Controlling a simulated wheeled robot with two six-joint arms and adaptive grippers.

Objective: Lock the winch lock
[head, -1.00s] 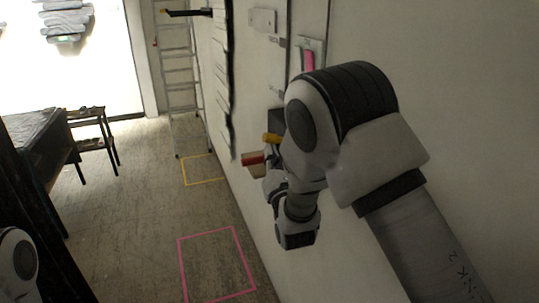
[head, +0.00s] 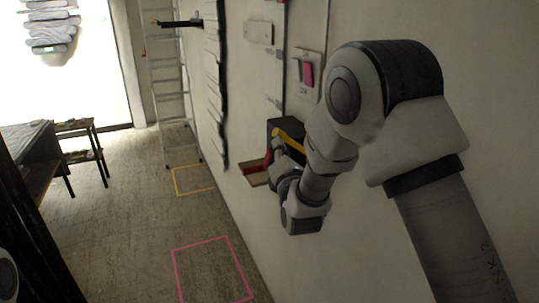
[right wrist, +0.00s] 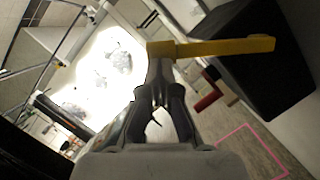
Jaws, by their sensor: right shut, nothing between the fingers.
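A dark winch box (head: 281,128) sticks out from the wall on the right, with a yellow lever (head: 291,139) and a red handle (head: 255,167) at it. In the right wrist view, the black box (right wrist: 262,65) fills the upper right. The yellow lever (right wrist: 225,47) runs across just beyond my fingertips, and the red handle (right wrist: 207,100) shows below it. My right gripper (right wrist: 160,68) is shut and empty, its tips close to the lever's left end. I cannot tell whether they touch. In the head view my right gripper (head: 278,150) is partly hidden by its wrist. My left gripper is out of view.
A panel with a pink piece (head: 307,74) is on the wall above the box. A ladder (head: 170,95) stands at the back, with a dark table (head: 28,150) at the left. Yellow (head: 193,180) and pink (head: 212,268) outlines mark clear floor.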

